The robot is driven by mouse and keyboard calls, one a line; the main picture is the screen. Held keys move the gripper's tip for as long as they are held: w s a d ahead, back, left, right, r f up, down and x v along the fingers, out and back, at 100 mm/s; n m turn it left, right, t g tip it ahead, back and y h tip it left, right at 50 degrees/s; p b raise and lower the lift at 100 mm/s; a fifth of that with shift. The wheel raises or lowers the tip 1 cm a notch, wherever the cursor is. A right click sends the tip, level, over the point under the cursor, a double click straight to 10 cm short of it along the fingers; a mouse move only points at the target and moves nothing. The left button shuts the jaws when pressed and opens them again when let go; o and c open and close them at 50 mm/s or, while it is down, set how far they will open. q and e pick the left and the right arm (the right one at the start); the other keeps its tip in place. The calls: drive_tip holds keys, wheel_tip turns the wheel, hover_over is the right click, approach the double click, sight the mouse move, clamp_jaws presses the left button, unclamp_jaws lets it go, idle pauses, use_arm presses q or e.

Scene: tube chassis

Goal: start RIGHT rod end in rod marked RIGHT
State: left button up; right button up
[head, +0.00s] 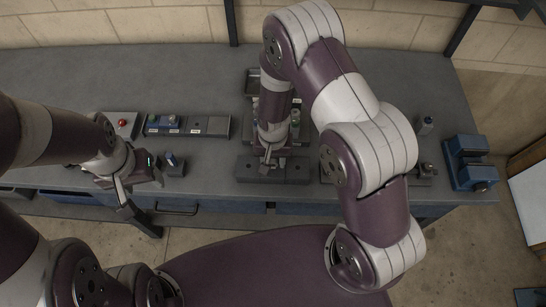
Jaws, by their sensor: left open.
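My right gripper (267,158) points down over a dark grey fixture block (292,172) near the front of the bench. Its fingertips are small and close to the block, and I cannot tell whether they hold anything. My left gripper (122,192) is open at the bench's front edge, left of the block, with nothing visible between its fingers. I cannot make out the rod marked RIGHT or a rod end. My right arm hides part of the bench behind and right of the block.
A labelled rack (218,126) with small blue and green parts lies at the back left, beside a box with a red button (122,123). A small dark holder (174,168) stands right of my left gripper.

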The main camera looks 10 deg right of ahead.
sight(273, 161)
clamp_jaws()
wheel_tip(273, 161, up, 6)
drive_tip(key=p, duration=0.4)
drive_tip(key=shift+f+p, duration=0.2)
drive_tip(key=shift+p, duration=0.15)
drive_tip(key=shift+f, duration=0.1)
